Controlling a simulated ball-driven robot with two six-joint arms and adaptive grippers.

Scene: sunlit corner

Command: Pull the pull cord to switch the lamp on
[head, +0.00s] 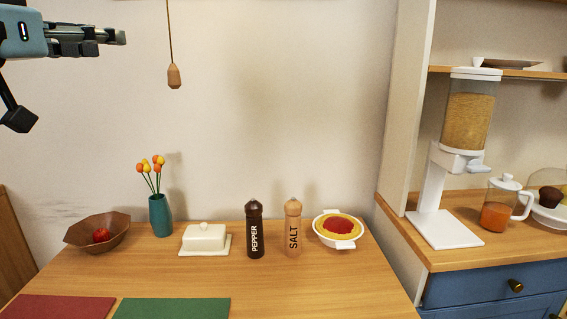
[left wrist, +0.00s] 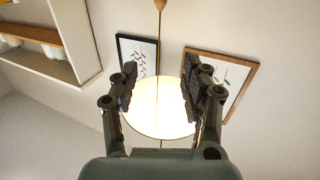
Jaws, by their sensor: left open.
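The pull cord hangs down the wall in the head view and ends in a wooden knob (head: 174,76). My left gripper (head: 119,37) is at the upper left, left of the cord and apart from it, its fingers pointing right. In the left wrist view the fingers (left wrist: 160,72) are spread open with nothing gripped. The knob (left wrist: 161,4) shows at the top edge there. The cord runs from it to a round, pale, bright lamp (left wrist: 158,110) seen behind the fingers. My right gripper is not in view.
Below, the table (head: 270,285) holds a bowl (head: 88,240), a vase of flowers (head: 160,214), a butter dish (head: 204,240), pepper and salt mills and a pie dish. A shelf unit (head: 405,110) stands at right. The space around the cord is clear.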

